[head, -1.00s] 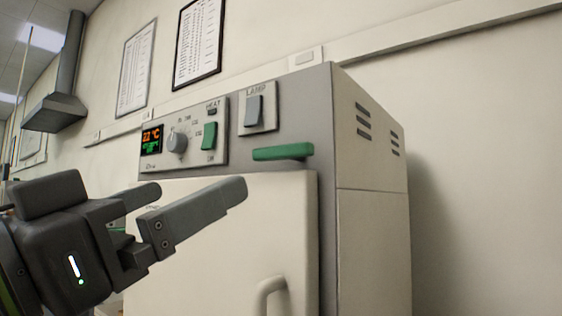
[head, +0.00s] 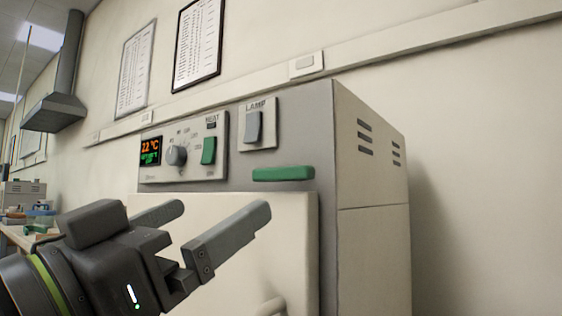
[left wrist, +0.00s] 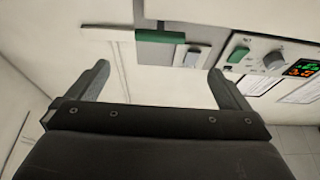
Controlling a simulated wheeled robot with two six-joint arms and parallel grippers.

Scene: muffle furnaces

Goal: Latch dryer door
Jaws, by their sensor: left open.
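The dryer (head: 370,255) is a cream and grey cabinet. Its pale door (head: 292,240) shows at the front; I cannot tell whether it is fully closed or slightly ajar. A green latch bar (head: 283,174) lies horizontal just above the door's upper right part. It also shows in the left wrist view (left wrist: 160,37), beyond and between the fingers. My left gripper (head: 218,210) is open and empty, in front of the door, lower and left of the latch and apart from it. It shows in the left wrist view too (left wrist: 160,82). My right gripper is out of view.
The control panel has a lit display (head: 150,150), a knob (head: 176,155) and a green heat switch (head: 208,151). A grey lamp switch (head: 254,127) sits above the latch. A door handle (head: 268,306) shows at the bottom edge. A cluttered bench (head: 25,237) stands far left.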

